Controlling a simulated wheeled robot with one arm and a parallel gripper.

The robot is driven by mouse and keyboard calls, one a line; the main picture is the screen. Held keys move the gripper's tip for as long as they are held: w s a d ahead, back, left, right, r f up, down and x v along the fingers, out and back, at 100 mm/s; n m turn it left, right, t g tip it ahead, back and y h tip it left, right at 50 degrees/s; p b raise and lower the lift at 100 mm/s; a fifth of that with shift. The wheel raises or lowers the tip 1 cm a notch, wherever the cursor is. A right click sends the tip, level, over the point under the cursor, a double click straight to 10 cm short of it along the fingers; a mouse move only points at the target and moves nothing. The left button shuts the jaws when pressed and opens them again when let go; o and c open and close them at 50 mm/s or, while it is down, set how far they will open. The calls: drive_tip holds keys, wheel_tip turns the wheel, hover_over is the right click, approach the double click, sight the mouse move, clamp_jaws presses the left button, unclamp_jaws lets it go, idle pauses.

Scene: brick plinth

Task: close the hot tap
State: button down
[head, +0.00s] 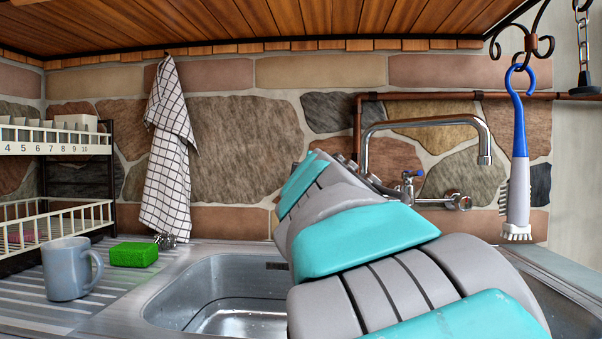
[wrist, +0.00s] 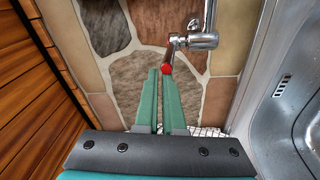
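The hot tap (wrist: 174,52) shows in the wrist view as a chrome lever with a red end, joined to the chrome tap body on the stone wall. My gripper (wrist: 160,72) has two slim green fingers lying almost together, with only a narrow gap and nothing held between them. Their tips are just beside and below the red end in the picture; I cannot tell whether they touch it. In the head view my arm hides the hot tap and the gripper. The chrome spout (head: 430,121) and the blue-tipped cold tap (head: 408,182) are visible there.
A steel sink (head: 215,290) lies below. A blue brush (head: 519,150) hangs from a hook at the right. A checked towel (head: 168,150) hangs on the wall. A grey mug (head: 66,268) and green sponge (head: 133,254) stand on the drainer at the left. A wooden shelf (head: 250,20) overhangs everything.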

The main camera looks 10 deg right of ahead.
drive_tip(key=s+r, duration=0.4)
drive_tip(key=s, duration=1.2)
drive_tip(key=shift+r+b, duration=0.15)
drive_tip(key=shift+b, duration=0.2)
drive_tip(key=shift+s+d, duration=0.1)
drive_tip(key=shift+s, duration=0.05)
